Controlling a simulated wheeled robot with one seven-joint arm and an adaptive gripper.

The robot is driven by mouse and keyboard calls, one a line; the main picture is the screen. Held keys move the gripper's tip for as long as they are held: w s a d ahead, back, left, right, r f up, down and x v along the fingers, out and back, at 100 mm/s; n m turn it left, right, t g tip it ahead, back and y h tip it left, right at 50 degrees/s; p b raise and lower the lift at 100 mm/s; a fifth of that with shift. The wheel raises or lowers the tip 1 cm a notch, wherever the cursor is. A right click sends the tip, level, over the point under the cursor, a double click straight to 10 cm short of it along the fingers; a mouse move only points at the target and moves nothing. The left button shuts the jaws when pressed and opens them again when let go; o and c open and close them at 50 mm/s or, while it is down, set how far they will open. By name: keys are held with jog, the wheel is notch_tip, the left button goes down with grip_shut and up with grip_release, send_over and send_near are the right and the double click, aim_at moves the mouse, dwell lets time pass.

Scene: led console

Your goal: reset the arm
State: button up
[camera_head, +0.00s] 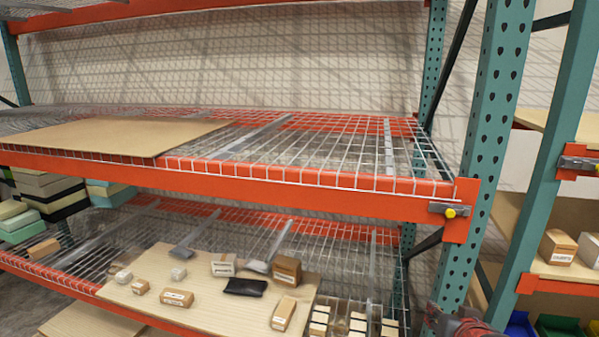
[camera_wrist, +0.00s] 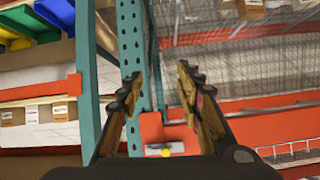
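My gripper (camera_wrist: 160,84) shows in the wrist view with its two fingers apart and nothing between them. The wrist picture is upside down. Beyond the fingers are the teal upright post (camera_wrist: 133,40) of the rack and the end of an orange shelf beam (camera_wrist: 152,130). I cannot tell how far the fingers are from them. In the head view, a dark and reddish shape is cut off at the bottom right edge; I cannot tell whether it is part of my arm.
An orange and teal rack has a wire-mesh upper shelf (camera_head: 330,148) with a brown board (camera_head: 115,135) on its left. Below, several small boxes and a black pouch (camera_head: 245,287) lie on a wooden board (camera_head: 205,310). Another rack with boxes and coloured bins (camera_head: 558,327) stands at right.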

jog(key=s+a+f+n+g+y+b, duration=0.1)
jog(key=s+a+f+n+g+b, duration=0.1)
jog(key=s+a+f+b, duration=0.4)
jog(key=s+a+f+n+g+y+b, duration=0.2)
jog(key=s+a+f+b, duration=0.5)
jog(key=s+f+b, duration=0.6)
notch_tip(320, 180, down, 2)
jog(key=shift+s+a+g, duration=0.3)
jog(key=shift+s+g, duration=0.2)
jog(key=shift+g, duration=0.1)
jog(key=shift+d, duration=0.1)
